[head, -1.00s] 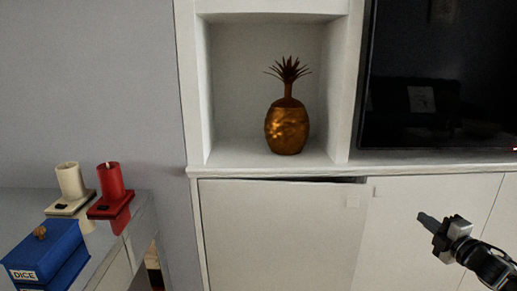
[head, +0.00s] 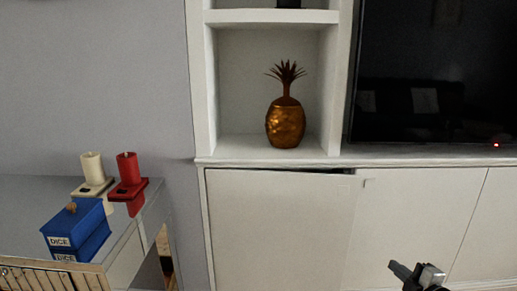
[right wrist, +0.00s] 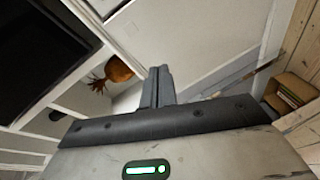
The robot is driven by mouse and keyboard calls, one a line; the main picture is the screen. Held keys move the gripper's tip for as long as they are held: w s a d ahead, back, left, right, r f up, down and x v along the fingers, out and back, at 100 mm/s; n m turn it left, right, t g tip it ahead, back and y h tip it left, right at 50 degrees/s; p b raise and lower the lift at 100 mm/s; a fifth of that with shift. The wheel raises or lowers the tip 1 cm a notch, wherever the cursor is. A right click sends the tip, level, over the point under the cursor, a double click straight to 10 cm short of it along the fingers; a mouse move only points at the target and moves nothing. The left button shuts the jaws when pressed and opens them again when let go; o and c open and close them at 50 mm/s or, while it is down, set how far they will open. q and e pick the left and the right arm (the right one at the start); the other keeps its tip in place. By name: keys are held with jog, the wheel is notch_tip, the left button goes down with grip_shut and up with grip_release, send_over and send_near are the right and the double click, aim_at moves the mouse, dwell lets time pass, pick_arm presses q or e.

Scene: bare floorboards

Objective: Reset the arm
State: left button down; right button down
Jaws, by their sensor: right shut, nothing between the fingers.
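My right gripper (head: 393,268) is at the bottom right of the head view, in front of the white cabinet doors (head: 280,230). Its fingers are together with nothing between them. In the right wrist view the closed fingers (right wrist: 158,86) point at the white cabinet front, apart from it as far as I can tell. The rest of the right arm is mostly below the head picture. My left gripper is in neither view.
A golden pineapple (head: 285,125) stands in the shelf niche, left of a dark TV (head: 430,75). A side table (head: 130,250) at left holds a blue DICE box (head: 75,232), a red candle (head: 127,168) and a cream candle (head: 92,168). Floorboards (right wrist: 300,60) show in the wrist view.

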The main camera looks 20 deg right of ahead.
jog(key=s+a+f+m+g+y+p, duration=0.1)
jog(key=s+a+f+m, duration=0.15)
jog(key=a, duration=0.45)
jog(key=s+a+f+m+g, duration=0.1)
jog(key=s+a+f, duration=0.15)
jog(key=a, duration=0.45)
jog(key=s+a+f+m+g+y+p, duration=0.1)
jog(key=s+a+m, duration=0.1)
jog(key=s+a, duration=0.3)
jog(key=s+a+r+m+g+p, duration=0.1)
jog(key=s+a+r+m, duration=0.1)
jog(key=a, duration=0.6)
jog(key=s+a+r+m+g+y+p, duration=0.1)
jog(key=s+a+r+m, duration=0.2)
jog(key=s+a, duration=0.3)
jog(key=a+m, duration=0.1)
jog(key=a, duration=0.2)
jog(key=shift+s+a+m+y, duration=0.15)
jog(key=shift+s+m+y, duration=0.05)
jog(key=shift+m+y, duration=0.15)
jog(key=shift+g, duration=0.3)
